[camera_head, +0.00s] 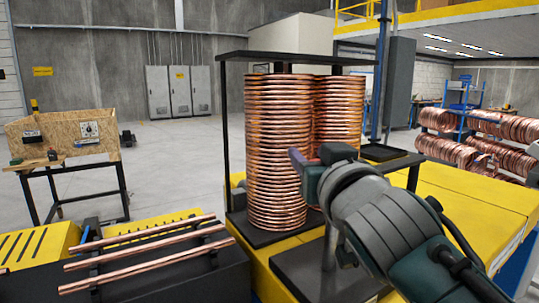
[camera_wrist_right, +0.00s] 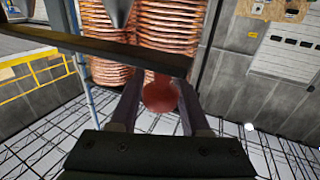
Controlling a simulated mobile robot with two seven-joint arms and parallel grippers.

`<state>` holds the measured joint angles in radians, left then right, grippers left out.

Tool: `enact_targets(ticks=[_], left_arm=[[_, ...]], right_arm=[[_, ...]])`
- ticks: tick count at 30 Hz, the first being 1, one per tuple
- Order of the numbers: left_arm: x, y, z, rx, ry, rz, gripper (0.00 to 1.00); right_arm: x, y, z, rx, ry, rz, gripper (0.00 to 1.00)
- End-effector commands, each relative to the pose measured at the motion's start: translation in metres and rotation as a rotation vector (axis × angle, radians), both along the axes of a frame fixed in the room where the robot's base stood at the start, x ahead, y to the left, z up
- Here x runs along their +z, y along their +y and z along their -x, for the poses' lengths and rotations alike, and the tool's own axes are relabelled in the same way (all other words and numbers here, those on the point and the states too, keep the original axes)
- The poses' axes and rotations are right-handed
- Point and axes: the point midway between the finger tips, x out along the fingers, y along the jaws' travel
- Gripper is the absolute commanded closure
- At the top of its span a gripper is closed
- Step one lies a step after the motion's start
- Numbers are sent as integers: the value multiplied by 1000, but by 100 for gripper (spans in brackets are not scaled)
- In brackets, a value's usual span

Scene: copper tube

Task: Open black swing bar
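A black bar (camera_head: 290,58) runs level across the top of the copper tube coils (camera_head: 278,150), with a thin black post (camera_head: 223,130) down the left side. In the right wrist view a dark bar (camera_wrist_right: 90,46) crosses in front of the coils (camera_wrist_right: 165,25). My right gripper (camera_head: 302,165) is in front of the coils, below the top bar. In the wrist view a round red knob-like thing (camera_wrist_right: 160,96) shows between the two spread fingers of this gripper (camera_wrist_right: 160,90); I cannot tell whether they press on it. My left gripper is out of view.
The coils stand on a yellow base (camera_head: 470,200) with black plates. Copper rods (camera_head: 145,262) lie on a black rack at the lower left. A wooden-panelled workbench (camera_head: 65,135) stands at the left. More coils (camera_head: 500,125) hang on a rack at the right.

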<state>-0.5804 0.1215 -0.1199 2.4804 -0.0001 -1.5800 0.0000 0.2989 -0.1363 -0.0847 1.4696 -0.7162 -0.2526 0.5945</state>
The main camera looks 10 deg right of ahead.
Motion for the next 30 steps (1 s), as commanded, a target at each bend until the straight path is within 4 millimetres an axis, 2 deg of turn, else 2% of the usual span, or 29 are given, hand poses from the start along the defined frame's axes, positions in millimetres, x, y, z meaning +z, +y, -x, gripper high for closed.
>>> enact_targets(ticks=[1, 12, 30], left_arm=[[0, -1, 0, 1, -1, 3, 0], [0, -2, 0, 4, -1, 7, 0], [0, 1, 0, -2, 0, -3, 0]], right_arm=[[0, 0, 0, 0, 0, 0, 60], [0, 0, 0, 0, 0, 0, 100], [0, 0, 0, 0, 0, 0, 100]])
